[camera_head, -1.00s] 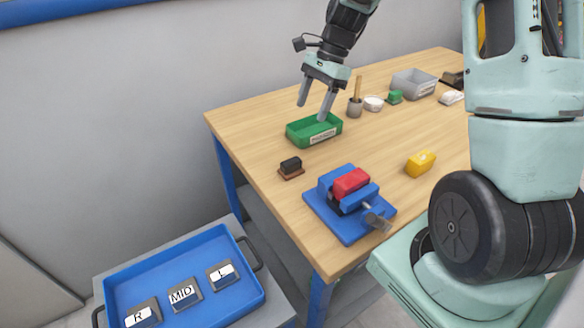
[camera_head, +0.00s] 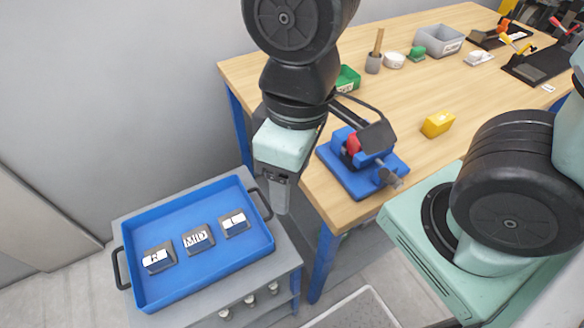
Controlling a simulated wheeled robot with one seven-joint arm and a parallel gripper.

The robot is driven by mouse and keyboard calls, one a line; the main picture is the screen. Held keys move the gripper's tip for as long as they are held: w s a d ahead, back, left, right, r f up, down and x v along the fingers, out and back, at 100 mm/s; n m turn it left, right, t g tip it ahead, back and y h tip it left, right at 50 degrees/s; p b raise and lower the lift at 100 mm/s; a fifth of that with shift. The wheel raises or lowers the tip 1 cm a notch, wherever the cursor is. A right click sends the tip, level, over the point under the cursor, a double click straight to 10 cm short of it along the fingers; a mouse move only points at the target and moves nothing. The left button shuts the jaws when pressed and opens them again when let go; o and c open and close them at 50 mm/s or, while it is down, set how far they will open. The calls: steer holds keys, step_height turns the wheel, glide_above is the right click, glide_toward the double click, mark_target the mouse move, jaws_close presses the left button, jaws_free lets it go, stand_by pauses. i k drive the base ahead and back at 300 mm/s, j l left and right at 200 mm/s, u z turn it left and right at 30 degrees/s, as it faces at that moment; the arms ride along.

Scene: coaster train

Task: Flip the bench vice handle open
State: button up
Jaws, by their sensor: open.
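The blue bench vice (camera_head: 348,176) sits on its blue base plate near the front corner of the wooden table, with a red block (camera_head: 353,144) between its jaws. Its grey metal handle (camera_head: 390,178) sticks out at the front right of the vice. My gripper (camera_head: 282,206) points down beside the table's left front edge, left of the vice and apart from it. It is open, though one finger largely hides the other from this side.
A blue tray (camera_head: 262,238) with blocks marked R, MID and L stands on a grey cart at lower left. A yellow block (camera_head: 437,124) lies right of the vice. A green bin (camera_head: 347,78), a grey bin (camera_head: 438,41) and small items stand farther back.

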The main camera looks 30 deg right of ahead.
mark_target(391, 178)
steer(key=k+j, duration=0.3)
steer(key=k, duration=0.15)
steer(key=k+j, duration=0.3)
steer(key=k+z, duration=0.05)
steer(key=k, duration=0.05)
